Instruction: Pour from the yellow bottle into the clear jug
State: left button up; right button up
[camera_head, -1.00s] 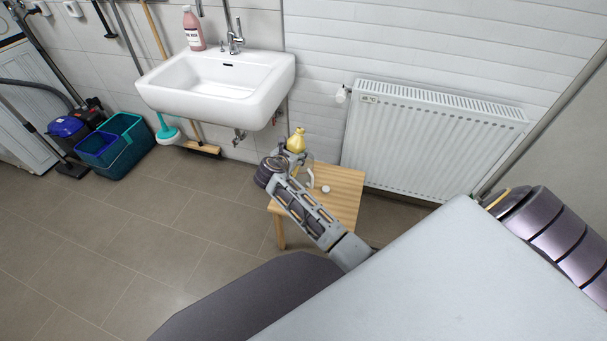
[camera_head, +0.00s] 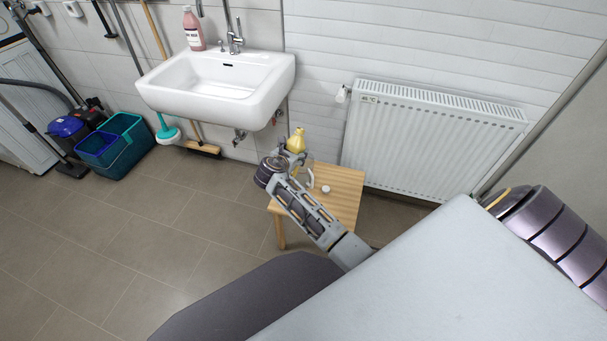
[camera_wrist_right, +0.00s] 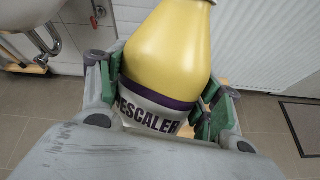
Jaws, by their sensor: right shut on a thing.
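The yellow bottle (camera_head: 296,141) is in my right gripper (camera_head: 291,155), above the far left part of the small wooden table. In the right wrist view the bottle (camera_wrist_right: 172,50) stands between the green finger pads of the right gripper (camera_wrist_right: 155,100). Its label reads "DESCALER" and its top is cut off by the picture edge. The clear jug (camera_head: 309,177) is on the table, mostly hidden behind my right arm and gripper; its edge shows just right of them. I cannot tell how far the bottle is from the jug. My left gripper is not in view.
A small white cap-like piece (camera_head: 326,189) lies on the wooden table (camera_head: 345,198). A white sink (camera_head: 215,85) is behind to the left, with a pink bottle (camera_head: 193,30) on it. A radiator (camera_head: 430,140) is behind to the right. The floor left of the table is clear.

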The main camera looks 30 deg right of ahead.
pick_arm(q)
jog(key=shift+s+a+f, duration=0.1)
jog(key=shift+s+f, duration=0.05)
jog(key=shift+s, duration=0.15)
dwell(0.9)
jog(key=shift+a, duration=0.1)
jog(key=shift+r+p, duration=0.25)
jog(key=shift+p, duration=0.05)
dwell(0.6)
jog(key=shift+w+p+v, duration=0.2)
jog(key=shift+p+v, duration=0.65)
jog(key=shift+p, duration=0.05)
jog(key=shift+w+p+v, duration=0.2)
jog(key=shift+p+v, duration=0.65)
jog(key=shift+p, duration=0.05)
dwell(4.0)
